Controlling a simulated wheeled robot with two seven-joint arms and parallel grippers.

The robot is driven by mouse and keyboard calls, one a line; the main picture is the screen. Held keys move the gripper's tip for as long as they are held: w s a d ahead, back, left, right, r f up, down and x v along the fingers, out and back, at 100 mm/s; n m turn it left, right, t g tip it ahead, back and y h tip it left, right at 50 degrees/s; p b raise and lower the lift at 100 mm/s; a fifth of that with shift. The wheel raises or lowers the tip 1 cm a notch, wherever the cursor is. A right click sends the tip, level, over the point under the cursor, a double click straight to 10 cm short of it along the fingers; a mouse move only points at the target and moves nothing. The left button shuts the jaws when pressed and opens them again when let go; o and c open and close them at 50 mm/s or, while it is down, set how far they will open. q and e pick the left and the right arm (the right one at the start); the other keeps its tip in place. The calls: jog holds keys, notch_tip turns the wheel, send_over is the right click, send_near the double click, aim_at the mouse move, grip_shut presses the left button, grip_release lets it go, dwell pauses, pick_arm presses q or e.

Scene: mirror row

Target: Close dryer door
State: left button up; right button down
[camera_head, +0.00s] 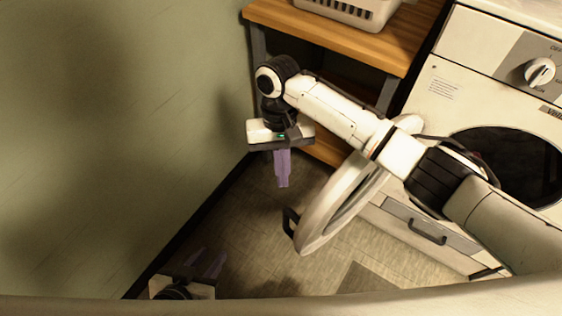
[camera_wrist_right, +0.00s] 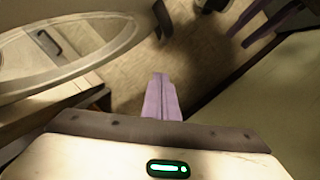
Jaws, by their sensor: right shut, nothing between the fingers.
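The white dryer (camera_head: 448,92) stands at the right with its dark round opening exposed. Its round door (camera_head: 318,217) is swung open toward the middle of the head view, with a dark handle (camera_head: 289,222) on its outer edge. My right arm crosses over the door and hides part of it. My right gripper (camera_head: 283,185) is shut and empty, pointing down left of the door and apart from it. In the right wrist view the door (camera_wrist_right: 125,38) is at the upper left of the shut fingers (camera_wrist_right: 161,80). My left gripper (camera_head: 212,252) is open and empty at the bottom left.
A wooden table (camera_head: 350,38) with a white basket (camera_head: 358,10) on it stands left of the dryer. A green wall (camera_head: 110,110) bounds the left side. A drawer with a dark handle (camera_head: 428,232) is below the opening. Bare floor (camera_head: 255,225) lies between wall and door.

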jog(key=s+f, duration=0.3)
jog(key=s, duration=0.2)
jog(key=shift+d+f+p, duration=0.25)
jog(key=shift+p, duration=0.2)
